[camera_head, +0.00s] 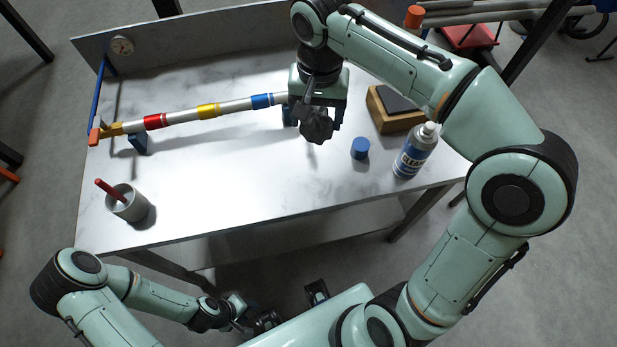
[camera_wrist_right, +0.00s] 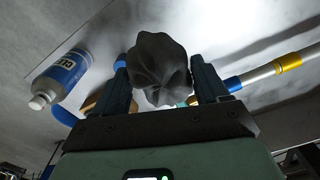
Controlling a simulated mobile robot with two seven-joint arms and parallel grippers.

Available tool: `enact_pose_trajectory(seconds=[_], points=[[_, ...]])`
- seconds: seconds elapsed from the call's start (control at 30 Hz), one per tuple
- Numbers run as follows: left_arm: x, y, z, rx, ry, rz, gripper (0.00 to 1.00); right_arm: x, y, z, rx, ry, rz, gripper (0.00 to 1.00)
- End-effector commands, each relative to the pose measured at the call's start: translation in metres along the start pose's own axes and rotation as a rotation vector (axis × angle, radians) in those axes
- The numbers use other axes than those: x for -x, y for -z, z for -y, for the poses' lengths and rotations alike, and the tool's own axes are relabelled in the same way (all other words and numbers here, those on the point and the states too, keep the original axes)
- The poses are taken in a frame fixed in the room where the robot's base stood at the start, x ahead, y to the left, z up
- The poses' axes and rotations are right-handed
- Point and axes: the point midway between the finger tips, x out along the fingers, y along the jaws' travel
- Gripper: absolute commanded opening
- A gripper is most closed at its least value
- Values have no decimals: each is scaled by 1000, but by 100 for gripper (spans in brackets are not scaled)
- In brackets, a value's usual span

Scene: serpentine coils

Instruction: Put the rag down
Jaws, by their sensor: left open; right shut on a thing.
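The rag (camera_head: 317,128) is a dark grey crumpled bundle. My right gripper (camera_head: 314,118) is shut on it over the marble-look table, right of the middle. In the right wrist view the rag (camera_wrist_right: 160,72) sits between the two fingers (camera_wrist_right: 165,85). I cannot tell whether its underside touches the table. My left gripper (camera_head: 292,305) is open and empty, low in front of the table, near my base.
A pole with red, yellow and blue bands (camera_head: 208,111) lies along the table on blue supports. A blue cap (camera_head: 360,148), a cleaner bottle (camera_head: 414,152) and a wooden block (camera_head: 388,118) stand to the right. A grey cup (camera_head: 128,206) stands front left. The front middle is clear.

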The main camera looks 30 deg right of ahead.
Motion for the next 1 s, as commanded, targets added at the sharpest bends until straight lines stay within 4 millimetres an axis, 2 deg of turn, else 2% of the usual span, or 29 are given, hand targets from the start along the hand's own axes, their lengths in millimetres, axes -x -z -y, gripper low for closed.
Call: enact_pose_trajectory(seconds=[0.17, 0.5, 0.6, 0.8, 1.0], points=[[-12, -4, 5, 2, 2, 6, 43, -38, -2, -1, -1, -5, 4, 45], [-28, -9, 13, 5, 5, 15, 43, -126, -2, -2, 0, -3, 4, 45], [-30, -9, 14, 5, 5, 16, 43, -143, -2, -2, 0, -1, 2, 45], [-32, -10, 15, 6, 6, 17, 43, -159, -1, -2, 1, -1, 1, 45], [-36, -10, 16, 6, 6, 19, 43, -189, -2, -2, 0, -2, 3, 45]])
